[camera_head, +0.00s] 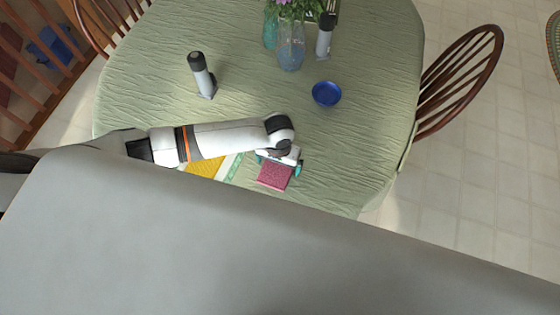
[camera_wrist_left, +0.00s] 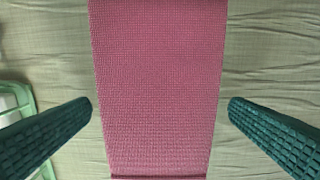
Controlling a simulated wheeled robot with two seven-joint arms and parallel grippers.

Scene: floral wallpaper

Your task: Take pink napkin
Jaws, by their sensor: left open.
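The pink napkin (camera_head: 275,174) lies on the green tablecloth near the table's front edge in the head view. In the left wrist view the napkin (camera_wrist_left: 158,80) fills the middle, a flat textured pink strip. My left gripper (camera_head: 280,166) is right over the napkin with its teal fingers apart. In the left wrist view the left gripper's (camera_wrist_left: 160,112) two fingertips stand on either side of the napkin, with bare cloth between each finger and the napkin's edges. The left gripper is empty. My right gripper is not in view.
A blue bowl (camera_head: 326,94), two grey-and-black grinders (camera_head: 203,77) (camera_head: 324,38) and a glass vase (camera_head: 290,48) with flowers stand farther back on the table (camera_head: 150,75). A yellow cloth (camera_head: 205,167) lies left of the napkin. A wooden chair (camera_head: 462,75) stands at the right.

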